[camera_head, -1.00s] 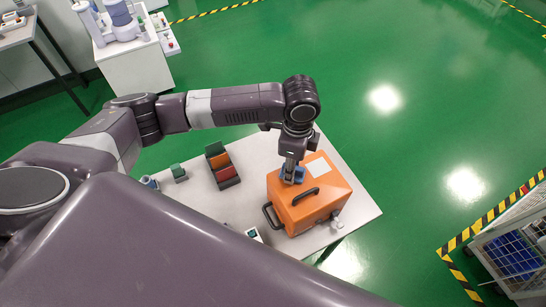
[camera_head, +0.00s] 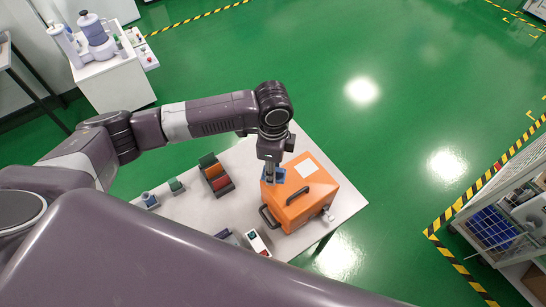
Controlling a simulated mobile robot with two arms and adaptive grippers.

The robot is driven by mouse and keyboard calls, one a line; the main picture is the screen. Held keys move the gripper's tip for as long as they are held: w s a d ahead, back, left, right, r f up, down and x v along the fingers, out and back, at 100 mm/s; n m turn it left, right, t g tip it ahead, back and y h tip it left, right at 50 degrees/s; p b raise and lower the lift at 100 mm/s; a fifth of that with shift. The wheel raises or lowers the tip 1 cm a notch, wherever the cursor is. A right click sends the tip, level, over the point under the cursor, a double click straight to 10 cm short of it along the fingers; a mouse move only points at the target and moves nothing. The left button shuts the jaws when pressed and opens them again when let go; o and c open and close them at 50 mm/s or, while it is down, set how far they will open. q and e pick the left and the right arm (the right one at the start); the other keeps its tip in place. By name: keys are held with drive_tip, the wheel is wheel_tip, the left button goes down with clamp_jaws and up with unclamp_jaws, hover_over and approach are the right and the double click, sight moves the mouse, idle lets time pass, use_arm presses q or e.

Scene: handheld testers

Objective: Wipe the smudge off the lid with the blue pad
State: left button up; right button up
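An orange case (camera_head: 318,195) with a flat lid stands near the right end of the white table. Its lid carries a white label (camera_head: 306,168) and a black handle (camera_head: 297,195). My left gripper (camera_head: 271,177) points down over the back left part of the lid. It appears shut on the blue pad (camera_head: 279,175), which is at the lid surface; I cannot tell if it presses on it. I cannot make out a smudge; the gripper and pad hide part of the lid. My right gripper is not in view.
On the white table (camera_head: 190,212), bins with green, orange and red parts (camera_head: 217,177) stand left of the case. Small handheld devices (camera_head: 257,242) lie at the front. A wire cage (camera_head: 492,228) stands at the far right, beyond striped floor tape.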

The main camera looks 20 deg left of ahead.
use_arm(q)
wheel_tip(320, 180, up, 2)
drive_tip(key=shift+a+r+p, duration=0.15)
drive_tip(key=shift+r+p, duration=0.05)
drive_tip(key=shift+p, duration=0.15)
drive_tip(key=shift+s+r, duration=0.2)
drive_tip(key=shift+r, duration=0.45)
drive_tip(key=shift+w+f, duration=0.1)
